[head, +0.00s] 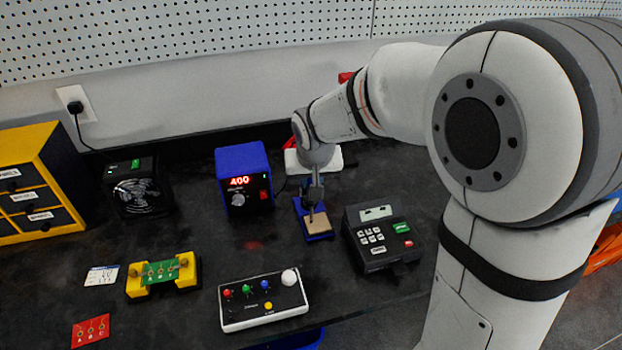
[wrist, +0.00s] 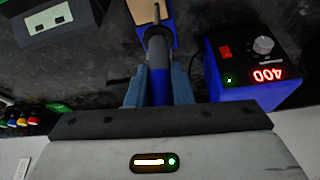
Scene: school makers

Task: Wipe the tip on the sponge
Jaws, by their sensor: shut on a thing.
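My gripper (head: 315,186) is shut on a soldering iron, above the back part of a tan sponge (head: 319,225) in a blue holder (head: 322,238). In the wrist view, my gripper's two blue-grey fingers (wrist: 158,85) clasp the iron's blue handle (wrist: 160,84). The iron's dark collar and thin metal tip (wrist: 156,14) point away from my gripper. The tip overlaps the tan sponge (wrist: 140,10) at the top edge of the wrist view. In the head view the iron points down at the sponge; I cannot tell whether the tip touches it.
A blue soldering station (head: 243,170) reading 400 stands left of the sponge. A black keypad device (head: 381,238) stands close on the right. A white button box (head: 262,303), a yellow holder with a green board (head: 162,274) and a fan (head: 138,190) are farther left.

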